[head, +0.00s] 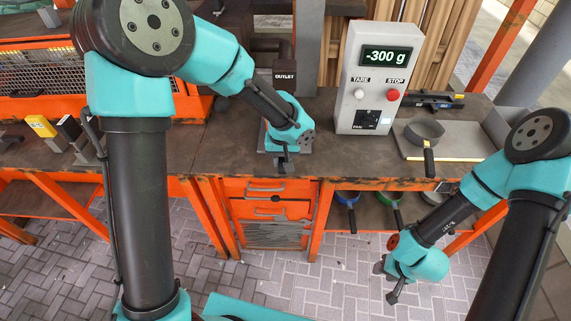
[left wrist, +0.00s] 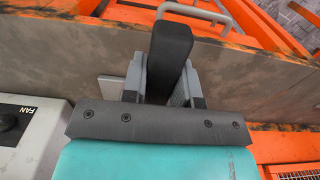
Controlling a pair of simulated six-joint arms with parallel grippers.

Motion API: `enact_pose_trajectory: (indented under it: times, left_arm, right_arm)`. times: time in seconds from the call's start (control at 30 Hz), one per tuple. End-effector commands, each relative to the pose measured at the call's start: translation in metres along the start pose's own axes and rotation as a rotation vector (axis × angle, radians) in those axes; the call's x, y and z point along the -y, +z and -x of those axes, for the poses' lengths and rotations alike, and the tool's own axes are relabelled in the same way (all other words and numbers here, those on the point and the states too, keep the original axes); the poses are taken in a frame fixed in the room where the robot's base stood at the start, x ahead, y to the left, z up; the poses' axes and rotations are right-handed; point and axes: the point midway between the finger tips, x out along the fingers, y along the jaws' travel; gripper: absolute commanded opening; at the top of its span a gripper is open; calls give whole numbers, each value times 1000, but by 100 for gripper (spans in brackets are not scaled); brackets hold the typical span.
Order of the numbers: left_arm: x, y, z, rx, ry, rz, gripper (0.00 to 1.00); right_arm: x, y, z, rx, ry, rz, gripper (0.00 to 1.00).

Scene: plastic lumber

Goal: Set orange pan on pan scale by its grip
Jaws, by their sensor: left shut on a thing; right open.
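My left gripper (head: 284,163) is low over the bench in front of the black outlet. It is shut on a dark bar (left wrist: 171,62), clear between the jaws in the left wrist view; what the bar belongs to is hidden. No orange pan can be made out. A grey round pan (head: 424,130) with a black grip sits on a pale tray (head: 460,150) at the right of the bench. The scale's display box (head: 372,85) reads -300 g. My right gripper (head: 394,291) is open and empty, low in front of the bench.
Blue (head: 347,198) and green (head: 387,201) round items sit on the shelf under the bench. A yellow-topped block (head: 41,126) stands at the left. An orange drawer unit (head: 268,190) is below the left gripper.

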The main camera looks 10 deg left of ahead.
Motion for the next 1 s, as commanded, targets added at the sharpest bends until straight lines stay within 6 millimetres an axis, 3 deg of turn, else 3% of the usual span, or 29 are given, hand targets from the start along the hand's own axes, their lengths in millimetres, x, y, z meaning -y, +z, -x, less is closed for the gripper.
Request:
enact_pose_trajectory:
  times: [0.13,0.5,0.87,0.9,1.0]
  left_arm:
    - [5,-12,-1,-1,0,10,0]
    - [-3,-11,-23,-1,0,-6,0]
    - [-4,-11,-25,-1,1,-7,0]
    - [-4,-11,-25,-1,1,-7,29]
    - [-4,-11,-26,-1,1,-7,39]
  right_arm:
    - [0,0,0,0,0,0,43]
    - [0,0,0,0,0,0,43]
    - [0,0,0,0,0,0,43]
    - [0,0,0,0,0,0,43]
    - [0,0,0,0,0,0,43]
